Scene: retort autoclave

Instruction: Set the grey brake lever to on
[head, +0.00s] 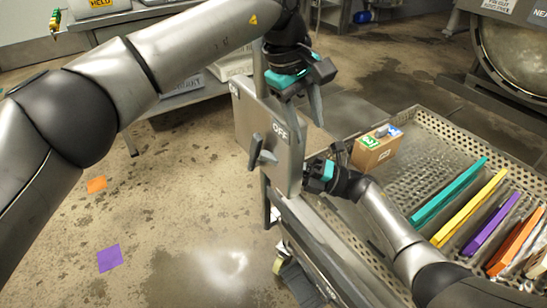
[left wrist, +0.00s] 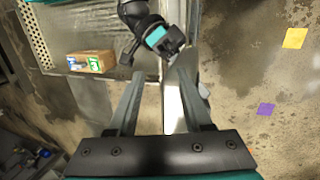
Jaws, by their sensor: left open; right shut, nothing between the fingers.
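The grey brake lever (head: 256,152) sticks out from the front of a grey upright panel (head: 262,120). The panel has an OFF label at right, above the lever, and a small label at its upper left that I cannot read surely. I cannot tell the lever's exact setting. My left gripper (head: 302,97) is open and empty above the panel's top right; its spread fingers show in the left wrist view (left wrist: 158,100), with the panel edge-on between and beyond them. My right gripper (head: 312,178) is shut and empty beside the panel's right edge, apart from the lever.
A perforated metal tray cart (head: 420,125) stands at the right, holding a small cardboard box (head: 376,152) and several coloured dividers (head: 448,192). A round vessel door (head: 515,50) is at the back right. The floor left of the panel is open, with orange and purple (head: 110,258) patches.

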